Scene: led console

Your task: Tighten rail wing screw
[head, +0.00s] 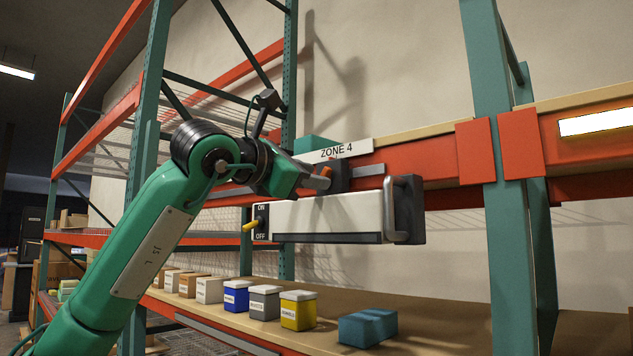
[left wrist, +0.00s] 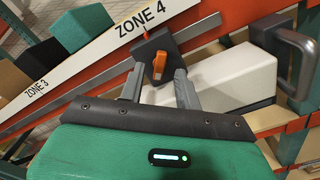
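The orange wing screw (head: 326,171) sits on a dark clamp block (head: 340,178) on the shelf beam, below the ZONE 4 label. In the left wrist view the wing screw (left wrist: 159,65) stands upright on the front of the block (left wrist: 155,44). My left gripper (head: 318,182) is at the screw. In the left wrist view its two grey fingers (left wrist: 159,76) are apart, one on each side of the screw, with gaps showing. The white LED console (head: 330,216) hangs just below, with a yellow ON/OFF lever (head: 250,226). My right gripper is not in view.
A grey rail (left wrist: 75,97) runs along the orange beam. A green upright (head: 505,200) stands at right.

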